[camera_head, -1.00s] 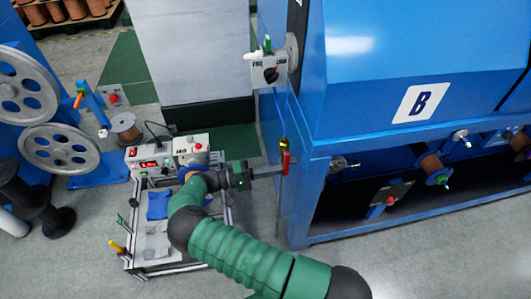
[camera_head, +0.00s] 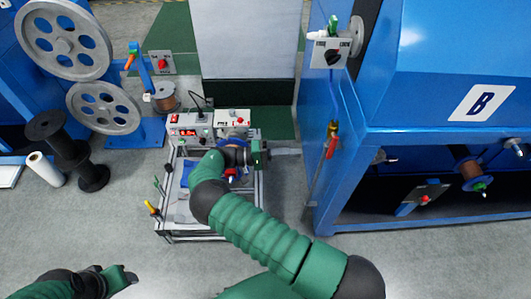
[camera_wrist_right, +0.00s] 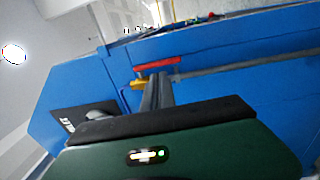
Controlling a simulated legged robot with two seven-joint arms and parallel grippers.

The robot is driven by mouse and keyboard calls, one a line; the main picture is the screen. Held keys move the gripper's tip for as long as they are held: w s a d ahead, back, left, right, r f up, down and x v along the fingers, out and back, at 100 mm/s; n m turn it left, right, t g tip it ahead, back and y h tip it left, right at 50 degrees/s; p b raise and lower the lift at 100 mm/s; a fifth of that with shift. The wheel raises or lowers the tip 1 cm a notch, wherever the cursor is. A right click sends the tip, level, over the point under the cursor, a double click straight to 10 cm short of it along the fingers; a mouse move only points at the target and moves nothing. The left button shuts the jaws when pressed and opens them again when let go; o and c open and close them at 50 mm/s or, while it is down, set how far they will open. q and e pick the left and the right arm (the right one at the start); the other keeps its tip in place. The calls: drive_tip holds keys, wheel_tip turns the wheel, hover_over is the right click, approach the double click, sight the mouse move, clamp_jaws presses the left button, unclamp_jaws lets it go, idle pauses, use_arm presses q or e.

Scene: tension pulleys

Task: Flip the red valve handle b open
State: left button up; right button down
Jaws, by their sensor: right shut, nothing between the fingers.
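The red valve handle (camera_head: 332,147) sits on a thin pipe at the left front corner of the blue machine, with a yellow valve part beside it. In the right wrist view the red handle (camera_wrist_right: 157,66) lies roughly in line with the pipe, above the yellow valve part (camera_wrist_right: 146,80). My right gripper (camera_head: 298,151) is shut and empty, just left of the handle and apart from it. Its fingers (camera_wrist_right: 158,92) point toward the valve in the wrist view. The end of my left arm with its gripper (camera_head: 128,277) is low at the left; its jaws are unclear.
The blue machine (camera_head: 428,112) marked B fills the right side. A switch box (camera_head: 331,54) hangs above the valve. A cart with control boxes (camera_head: 189,131) stands below my right forearm. Spools and wheels (camera_head: 105,107) are at the left. The grey floor in front is clear.

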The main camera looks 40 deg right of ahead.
drive_tip(key=shift+r+v, duration=0.2)
drive_tip(key=shift+v, duration=2.75)
drive_tip(key=s+d+f+n+t+y, duration=0.2)
drive_tip(key=s+f+n+t+y, duration=0.15)
drive_tip(key=s+y, duration=0.45)
drive_tip(key=s+a+r+n+t+y, duration=0.1)
drive_tip(key=s+a+r+t+y, duration=0.3)
drive_tip(key=a, duration=0.3)
drive_tip(key=s+a+r+n+t+y, duration=0.2)
drive_tip(key=a+t+y, duration=0.25)
drive_tip(key=a, duration=0.25)
use_arm(q)
wheel_tip(320, 180, up, 23)
drive_tip(key=d+p, duration=0.2)
drive_tip(key=p, duration=2)
drive_tip(key=shift+s, duration=0.15)
use_arm(e)
wheel_tip(320, 180, up, 23)
drive_tip(key=shift+w+f+t, duration=0.25)
drive_tip(key=shift+w+t, duration=0.05)
drive_tip(key=shift+w, duration=0.1)
